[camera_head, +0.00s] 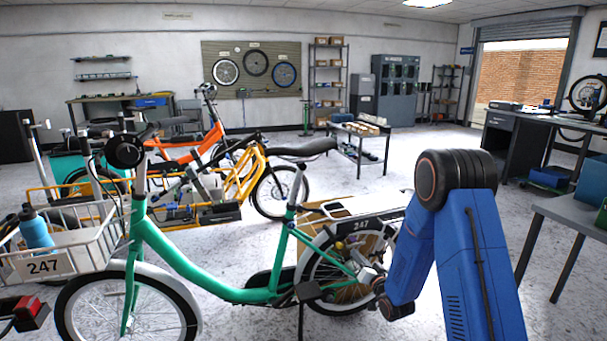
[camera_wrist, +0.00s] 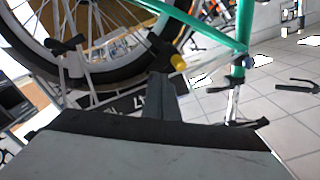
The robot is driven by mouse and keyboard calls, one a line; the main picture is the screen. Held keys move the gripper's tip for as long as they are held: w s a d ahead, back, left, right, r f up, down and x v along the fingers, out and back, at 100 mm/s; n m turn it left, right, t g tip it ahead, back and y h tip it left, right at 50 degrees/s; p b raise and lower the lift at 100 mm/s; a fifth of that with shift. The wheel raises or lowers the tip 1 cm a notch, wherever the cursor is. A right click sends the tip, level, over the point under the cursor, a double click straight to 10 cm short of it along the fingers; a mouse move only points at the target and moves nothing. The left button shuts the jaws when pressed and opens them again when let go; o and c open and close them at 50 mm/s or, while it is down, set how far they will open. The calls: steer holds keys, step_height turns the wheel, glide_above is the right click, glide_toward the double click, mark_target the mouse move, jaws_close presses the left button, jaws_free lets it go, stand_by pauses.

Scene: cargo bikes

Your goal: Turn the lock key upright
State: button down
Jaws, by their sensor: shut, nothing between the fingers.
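The green bike (camera_head: 190,267) stands side-on in the head view, with its rear wheel (camera_head: 330,270) near my arm. In the wrist view the picture is tilted, with the wheel (camera_wrist: 75,75) at upper left and green frame tubes (camera_wrist: 207,28) beside it. A small yellow piece (camera_wrist: 178,62) on a dark part by the wheel appears to be the lock key; its exact angle is unclear. My gripper (camera_wrist: 160,85) is shut and empty, its fingertips just below the yellow piece in the picture. I cannot tell whether they touch. In the head view my gripper (camera_head: 371,277) is beside the rear wheel.
A rear rack with a 247 plate (camera_head: 362,225) sits above the wheel. A front basket (camera_head: 75,250) holds a blue bottle (camera_head: 36,230). An orange cargo bike (camera_head: 205,150) stands behind. A grey table (camera_head: 570,212) is at right; open floor lies beyond the rack.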

steer(key=shift+x, duration=2.25)
steer(key=shift+w+d+r, duration=0.1)
steer(key=shift+d+r, duration=0.1)
steer(key=shift+d, duration=0.2)
steer(key=shift+w+d+f, duration=0.25)
steer(key=shift+d+f, duration=0.25)
steer(key=shift+d, duration=0.25)
steer(key=shift+f, duration=0.1)
steer(key=v, duration=0.6)
steer(key=shift+f, duration=0.3)
steer(key=shift+a, duration=0.1)
